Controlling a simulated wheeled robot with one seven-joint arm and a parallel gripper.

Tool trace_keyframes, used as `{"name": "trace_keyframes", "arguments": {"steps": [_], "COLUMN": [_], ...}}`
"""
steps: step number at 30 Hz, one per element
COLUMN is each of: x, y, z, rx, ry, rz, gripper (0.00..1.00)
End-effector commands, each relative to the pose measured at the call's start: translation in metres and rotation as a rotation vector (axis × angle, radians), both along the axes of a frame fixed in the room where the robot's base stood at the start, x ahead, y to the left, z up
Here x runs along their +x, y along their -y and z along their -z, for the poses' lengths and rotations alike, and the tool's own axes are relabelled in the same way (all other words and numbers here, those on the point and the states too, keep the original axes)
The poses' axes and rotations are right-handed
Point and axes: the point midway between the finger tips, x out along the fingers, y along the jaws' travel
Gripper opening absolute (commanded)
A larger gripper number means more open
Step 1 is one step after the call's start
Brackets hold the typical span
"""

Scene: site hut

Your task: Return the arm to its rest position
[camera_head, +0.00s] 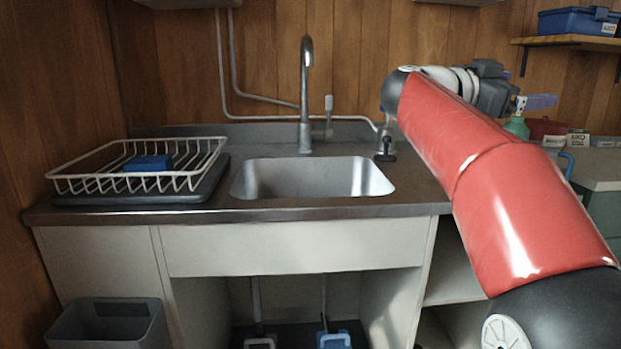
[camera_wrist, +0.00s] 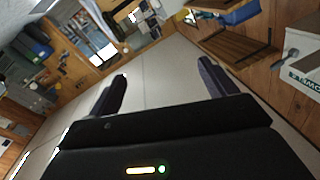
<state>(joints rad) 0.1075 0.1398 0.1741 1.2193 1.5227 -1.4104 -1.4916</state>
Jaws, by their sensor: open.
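My arm reaches from the lower right up over the right end of the sink counter in the head view. My gripper (camera_head: 522,102) is at its far end, raised in front of the wood wall and below the wall shelf at the right. In the wrist view my gripper (camera_wrist: 162,86) has its two dark fingers wide apart with nothing between them. The camera looks out across the room, tilted, with pale floor or wall surface behind the fingers.
A sink (camera_head: 312,178) with a tall tap (camera_head: 306,90) is set in the counter. A white dish rack (camera_head: 75,182) holding a blue item (camera_head: 148,163) stands at the left. A shelf (camera_head: 570,41) carries a blue toolbox (camera_head: 578,21). A grey bin (camera_head: 108,325) stands below left.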

Motion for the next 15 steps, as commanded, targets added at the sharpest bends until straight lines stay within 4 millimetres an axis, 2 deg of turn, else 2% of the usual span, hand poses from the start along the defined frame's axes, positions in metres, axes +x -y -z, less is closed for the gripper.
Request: {"name": "trace_keyframes", "arguments": {"steps": [5,8,11,14,15], "x": [0.008,0.014,0.016,0.008,0.002], "y": [-0.031,-0.068,-0.113,-0.156,-0.172], "z": [-0.037,-0.047,-0.033,0.008,0.031], "rx": [-0.206,-0.317,-0.373,-0.355,-0.328], "ry": [0.101,0.124,0.084,-0.020,-0.078], "rz": [-0.273,-0.521,-0.798,-1.059,-1.154], "gripper": [0.84,0.84,0.84,0.84,0.84]}}
